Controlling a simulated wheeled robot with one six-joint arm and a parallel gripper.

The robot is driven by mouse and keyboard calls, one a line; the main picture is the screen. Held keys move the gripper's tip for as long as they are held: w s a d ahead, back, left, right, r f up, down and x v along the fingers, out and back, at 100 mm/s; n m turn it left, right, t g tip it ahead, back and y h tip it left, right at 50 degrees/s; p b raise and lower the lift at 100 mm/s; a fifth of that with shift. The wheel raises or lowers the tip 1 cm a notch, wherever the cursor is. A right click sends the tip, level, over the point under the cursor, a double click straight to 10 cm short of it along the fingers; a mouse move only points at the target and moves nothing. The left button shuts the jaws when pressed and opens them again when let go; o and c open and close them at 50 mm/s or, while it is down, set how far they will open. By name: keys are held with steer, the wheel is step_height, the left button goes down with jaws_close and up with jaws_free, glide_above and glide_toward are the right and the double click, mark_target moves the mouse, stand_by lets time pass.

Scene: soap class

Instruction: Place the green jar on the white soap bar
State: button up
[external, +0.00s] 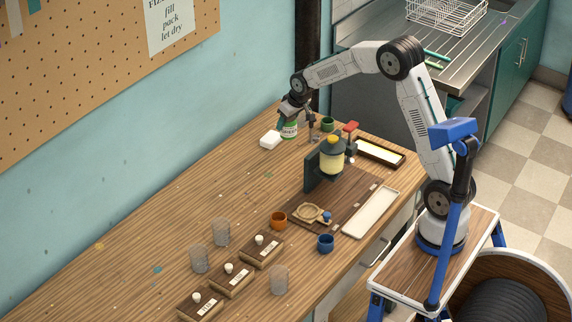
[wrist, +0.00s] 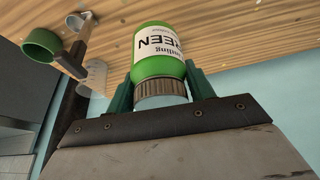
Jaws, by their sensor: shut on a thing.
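The green jar (external: 289,130) has a white label and hangs below my gripper (external: 291,117) near the far end of the wooden table. In the wrist view, the jar (wrist: 158,62) is held at its ribbed brown collar, between the two green fingers of my gripper (wrist: 160,92). The label reads upside down there, and the jar's base points away from my gripper. The white soap bar (external: 270,140) lies on the table just left of the jar in the external view. It does not show in the wrist view. I cannot tell whether the jar touches the table.
A dark green cup (external: 327,123) stands right of the jar. A yellow-filled dispenser (external: 331,157) stands on a brown board. An orange cup (external: 279,221), blue cup (external: 325,243) and clear glasses (external: 221,232) stand nearer. The table left of the soap is clear.

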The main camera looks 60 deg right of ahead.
steer(key=w, duration=0.2)
steer(key=w+f, duration=0.1)
steer(key=w, duration=0.2)
steer(key=w+d, duration=0.1)
steer(key=w, duration=0.2)
steer(key=shift+w+d+f, duration=0.1)
steer(key=shift+w+f, duration=0.15)
steer(key=shift+f, duration=1.35)
steer(key=shift+f, duration=0.2)
steer(key=o, duration=1.1)
